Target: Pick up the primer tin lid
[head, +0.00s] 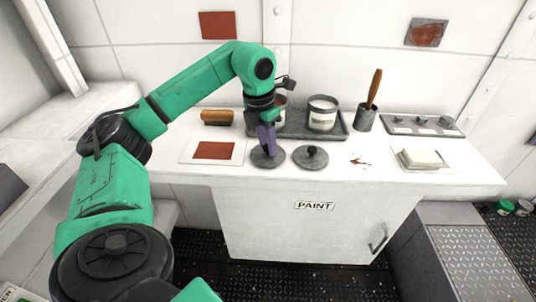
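Two round dark grey lids lie on the white counter. The left lid (277,163) is under my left gripper (267,151); the right lid (311,158) has a black knob and lies clear beside it. I cannot tell which is the primer tin lid. My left gripper points straight down with its fingertips at the middle of the left lid, hiding any knob there. Whether the fingers are closed on it does not show. An open tin of white paint (322,113) stands in a grey tray (338,138); another tin (281,100) is partly hidden behind my gripper. My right gripper is out of view.
To the right are a cup with a brush (365,119), a red smear, a white block (421,159) and a knob panel (422,124).

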